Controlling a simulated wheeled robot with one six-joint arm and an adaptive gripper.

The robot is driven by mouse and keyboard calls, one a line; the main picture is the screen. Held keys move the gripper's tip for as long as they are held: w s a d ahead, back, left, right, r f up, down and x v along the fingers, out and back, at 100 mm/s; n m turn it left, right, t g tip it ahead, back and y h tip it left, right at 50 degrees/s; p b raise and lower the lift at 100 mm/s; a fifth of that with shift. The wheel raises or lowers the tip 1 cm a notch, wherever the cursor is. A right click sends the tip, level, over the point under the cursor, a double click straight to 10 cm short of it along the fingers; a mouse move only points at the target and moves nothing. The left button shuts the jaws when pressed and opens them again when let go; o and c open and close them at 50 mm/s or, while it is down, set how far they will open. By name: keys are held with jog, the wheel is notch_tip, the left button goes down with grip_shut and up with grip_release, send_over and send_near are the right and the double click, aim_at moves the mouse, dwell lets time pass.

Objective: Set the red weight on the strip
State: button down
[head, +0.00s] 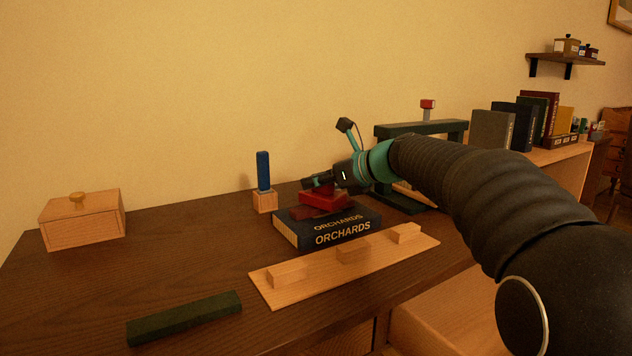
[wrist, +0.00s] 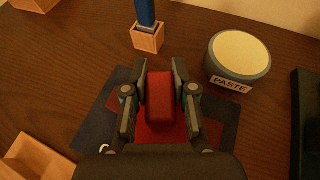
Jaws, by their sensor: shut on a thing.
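The red weight (wrist: 160,98) is a rounded red block between the two fingers of my gripper (wrist: 160,75) in the wrist view. My gripper is shut on it. In the head view, my gripper (head: 318,184) is low over a dark book (head: 345,232) marked ORCHARDS, with red (head: 325,201) showing under the fingers. A red surface also shows below the weight in the wrist view; I cannot tell whether the weight touches it. A dark green strip (head: 184,318) lies flat at the desk's front left, well apart from my gripper.
A pale wooden board (head: 300,286) with raised blocks lies before the book. A blue upright piece (head: 263,170) stands in a wooden holder behind. A paste jar (wrist: 240,56) and a green stand (head: 420,128) are close by. A wooden box (head: 83,222) sits left. Dark desktop around the strip is clear.

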jog(key=c, duration=1.4)
grip_release()
jog(key=shift+f, duration=0.1)
jog(key=o, duration=0.5)
jog(key=shift+c, duration=0.2)
jog(key=shift+s+d+r, duration=0.1)
jog(key=shift+d+r, duration=0.05)
jog(key=shift+r, duration=0.05)
jog(key=v, duration=1.1)
jog(key=shift+s+d+p, duration=0.25)
jog(key=shift+p, duration=0.15)
